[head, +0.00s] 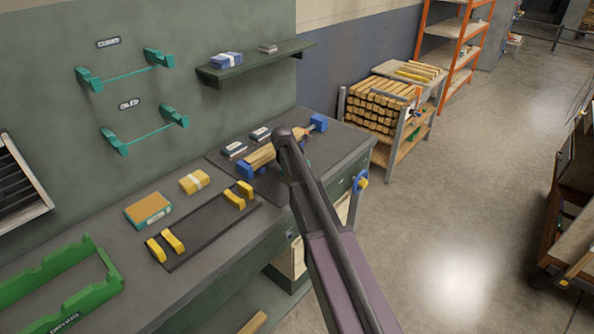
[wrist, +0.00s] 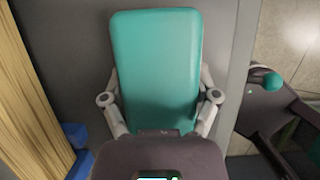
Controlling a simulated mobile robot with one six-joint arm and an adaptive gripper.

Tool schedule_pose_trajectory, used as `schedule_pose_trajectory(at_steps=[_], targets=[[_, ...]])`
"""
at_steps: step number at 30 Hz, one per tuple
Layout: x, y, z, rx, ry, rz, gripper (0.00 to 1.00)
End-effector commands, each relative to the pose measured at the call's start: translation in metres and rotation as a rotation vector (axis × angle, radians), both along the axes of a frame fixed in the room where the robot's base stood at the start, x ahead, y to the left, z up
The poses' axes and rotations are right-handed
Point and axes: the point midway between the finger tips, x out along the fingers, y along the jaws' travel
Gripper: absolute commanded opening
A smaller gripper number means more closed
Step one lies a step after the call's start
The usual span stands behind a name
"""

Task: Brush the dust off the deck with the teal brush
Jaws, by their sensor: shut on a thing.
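The teal brush (wrist: 155,60) fills the middle of the wrist view, with its flat teal back towards the camera. My gripper (wrist: 162,98) is shut on it, one finger at each side. Its bristles are hidden. In the head view my arm covers the gripper and nearly all of the brush; only a sliver of teal shows beside the arm. The grey deck (head: 226,160) lies below, under a turned wood piece (head: 262,157) between blue end holders (head: 245,169). The wood piece (wrist: 32,100) also shows left of the brush in the wrist view. I cannot make out dust.
Dark packs (head: 234,150) lie behind the wood piece. A black rack with yellow supports (head: 205,228), a yellow pack (head: 194,182) and an orange-topped box (head: 149,210) are farther left. A green cradle (head: 65,290) is at the near left. Open floor (head: 450,220) lies right of the bench.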

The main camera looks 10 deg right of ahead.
Motion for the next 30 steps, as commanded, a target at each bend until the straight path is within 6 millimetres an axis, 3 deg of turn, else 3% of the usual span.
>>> schedule_pose_trajectory(at_steps=[21, 30], targets=[[-0.021, 0.028, 0.002, 0.001, -0.001, 0.0, 0.4], [-0.022, 0.029, 0.002, 0.0, 0.0, 0.0, 0.4]])
